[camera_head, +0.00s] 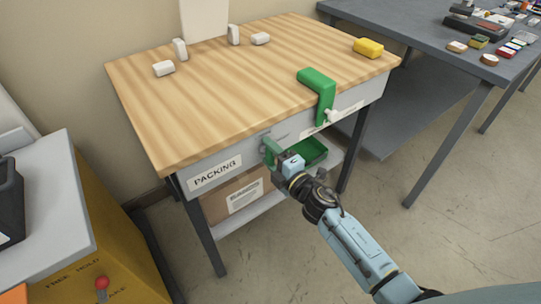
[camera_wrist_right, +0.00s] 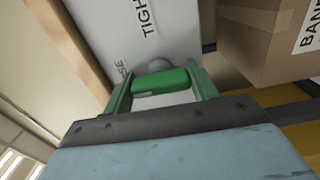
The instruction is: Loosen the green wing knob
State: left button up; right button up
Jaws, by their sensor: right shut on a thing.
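The green wing knob (camera_wrist_right: 160,81) sits on the light grey front panel of the bench (camera_wrist_right: 140,35), between the fingers of my right gripper in the right wrist view. A grey round stub shows just behind the knob. My right gripper (camera_head: 274,153) is at the bench's front edge in the head view, with one green finger on each side of the knob, shut on it. In the head view the knob is mostly hidden by the gripper. My left gripper is not in view.
A green clamp (camera_head: 322,85) hangs over the bench edge, right of my gripper. A green bin (camera_head: 313,152) and a cardboard box (camera_head: 235,196) are on the lower shelf. White blocks and a yellow block (camera_head: 368,47) lie on the wooden top (camera_head: 230,90).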

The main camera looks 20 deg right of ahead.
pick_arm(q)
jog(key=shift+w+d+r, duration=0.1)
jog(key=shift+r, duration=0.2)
pick_arm(e)
jog(key=shift+o, duration=0.2)
jog(key=shift+n, duration=0.3)
jog(key=o, duration=1)
jog(key=shift+c, duration=0.2)
pick_arm(q)
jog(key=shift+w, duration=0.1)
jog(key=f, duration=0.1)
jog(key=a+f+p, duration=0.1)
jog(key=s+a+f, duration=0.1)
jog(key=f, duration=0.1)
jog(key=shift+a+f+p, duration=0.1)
jog(key=shift+p, duration=0.25)
pick_arm(e)
jog(key=v, duration=1.3)
jog(key=shift+s, duration=0.25)
jog(key=shift+d, duration=0.1)
